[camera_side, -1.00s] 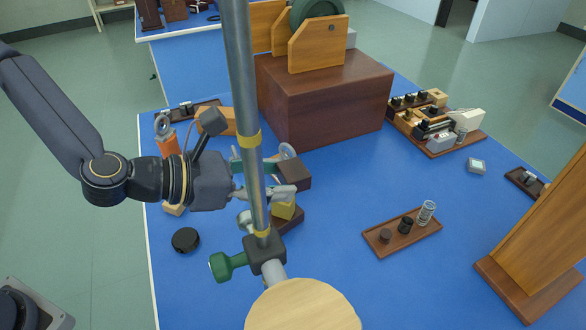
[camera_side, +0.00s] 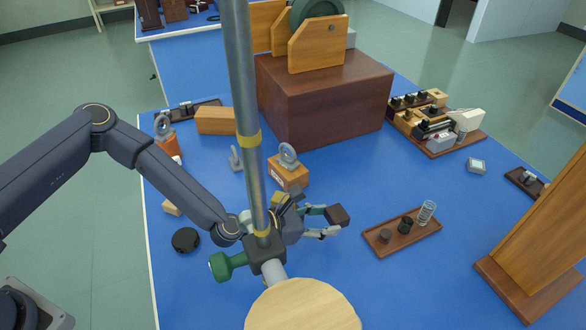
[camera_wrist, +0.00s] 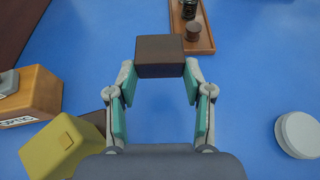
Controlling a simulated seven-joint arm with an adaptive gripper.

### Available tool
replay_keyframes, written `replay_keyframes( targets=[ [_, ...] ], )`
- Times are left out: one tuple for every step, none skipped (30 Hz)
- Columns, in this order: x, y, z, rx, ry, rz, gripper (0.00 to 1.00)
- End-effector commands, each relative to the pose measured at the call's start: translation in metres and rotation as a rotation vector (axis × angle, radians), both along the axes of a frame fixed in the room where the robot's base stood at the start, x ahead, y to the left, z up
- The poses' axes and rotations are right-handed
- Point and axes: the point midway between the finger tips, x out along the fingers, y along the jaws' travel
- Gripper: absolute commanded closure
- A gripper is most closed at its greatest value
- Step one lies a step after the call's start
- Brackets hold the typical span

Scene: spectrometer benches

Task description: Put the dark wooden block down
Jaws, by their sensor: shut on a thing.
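The dark wooden block (camera_side: 337,216) is held at the fingertips of my gripper (camera_side: 326,222) in the side view. In the wrist view the block (camera_wrist: 160,50) sits across the ends of the two teal-padded fingers of my gripper (camera_wrist: 160,80), which are closed on its sides. Blue tabletop shows around it. The block appears to be above the bench, but its exact height is hard to tell. Part of my gripper is hidden behind the metal pole in the side view.
A wooden tray (camera_side: 381,249) with small cylinders lies right of the block. A ringed orange block (camera_side: 288,176) stands behind my gripper. A yellow block (camera_wrist: 60,147) is at lower left in the wrist view. A metal pole (camera_side: 245,110) stands in front. Blue surface behind the tray is clear.

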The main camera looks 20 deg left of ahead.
Motion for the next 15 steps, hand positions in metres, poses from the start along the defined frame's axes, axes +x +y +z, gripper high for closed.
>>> replay_keyframes(
  targets=[
    [0.005,-0.003,-0.008,0.002,0.0,0.001,0.83],
    [0.007,-0.005,-0.011,0.001,0.0,0.0,0.83],
    [0.009,-0.006,-0.014,0.001,0.001,0.0,0.83],
    [0.011,-0.007,-0.016,0.0,0.0,0.001,0.83],
    [0.012,-0.007,-0.017,0.0,0.0,0.001,0.83],
    [0.013,-0.008,-0.018,0.0,0.0,0.0,0.83],
    [0.014,-0.009,-0.02,0.0,0.0,0.0,0.83],
    [0.015,-0.01,-0.022,0.0,0.0,0.0,0.83],
    [0.017,-0.011,-0.025,0.001,0.0,0.0,0.83],
    [0.017,-0.011,-0.03,0.001,0.002,-0.001,0.83],
    [0.017,-0.011,-0.034,0.001,0.002,0.0,0.83],
    [0.017,-0.011,-0.041,0.001,0.003,0.001,0.83],
    [0.017,-0.011,-0.046,0.001,0.003,0.001,0.83],
    [0.017,-0.011,-0.05,0.001,0.002,0.001,0.83],
    [0.017,-0.011,-0.053,0.001,0.0,0.001,0.83]
  ],
)
